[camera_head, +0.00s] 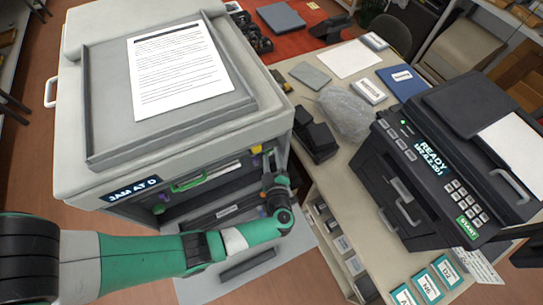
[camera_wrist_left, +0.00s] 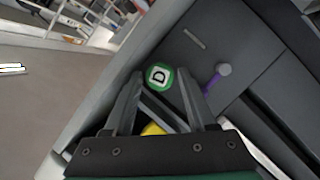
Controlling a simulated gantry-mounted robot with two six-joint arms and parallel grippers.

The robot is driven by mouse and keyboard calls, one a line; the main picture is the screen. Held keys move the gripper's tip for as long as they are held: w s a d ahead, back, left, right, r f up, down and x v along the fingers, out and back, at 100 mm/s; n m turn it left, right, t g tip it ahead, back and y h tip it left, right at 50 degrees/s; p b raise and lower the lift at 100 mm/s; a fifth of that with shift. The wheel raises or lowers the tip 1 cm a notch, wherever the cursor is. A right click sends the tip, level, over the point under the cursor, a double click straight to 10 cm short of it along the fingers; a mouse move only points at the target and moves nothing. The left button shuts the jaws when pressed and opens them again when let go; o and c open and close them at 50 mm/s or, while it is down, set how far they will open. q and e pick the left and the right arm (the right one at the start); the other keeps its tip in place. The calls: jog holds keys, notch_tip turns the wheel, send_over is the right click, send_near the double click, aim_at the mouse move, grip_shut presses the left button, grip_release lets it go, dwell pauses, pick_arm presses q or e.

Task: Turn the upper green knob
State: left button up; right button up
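In the left wrist view a green knob (camera_wrist_left: 158,76) with a white D label faces the camera. It lies between the two fingertips of my left gripper (camera_wrist_left: 160,80), with a gap on each side; whether the fingers touch it cannot be told. The left gripper is open. In the head view this gripper (camera_head: 270,168) is inside the open front of the large printer (camera_head: 76,182), at the bay's right side, and hides the knob there. Another green knob (camera_head: 158,209) shows at the bay's left. A dark part at the right edge may be my right gripper (camera_head: 522,250).
The printer's display (camera_head: 131,188) reads JAM AT D. A green handle (camera_head: 189,184) crosses the bay. In the wrist view a purple lever (camera_wrist_left: 213,80) stands right of the knob, and a yellow part (camera_wrist_left: 153,129) shows between the fingers. A black printer (camera_head: 400,190) stands on the right desk.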

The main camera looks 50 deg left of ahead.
pick_arm(q)
jog(key=p+v, duration=0.1)
jog(key=v, duration=1)
jog(key=shift+d, duration=0.3)
jog(key=shift+s, duration=0.15)
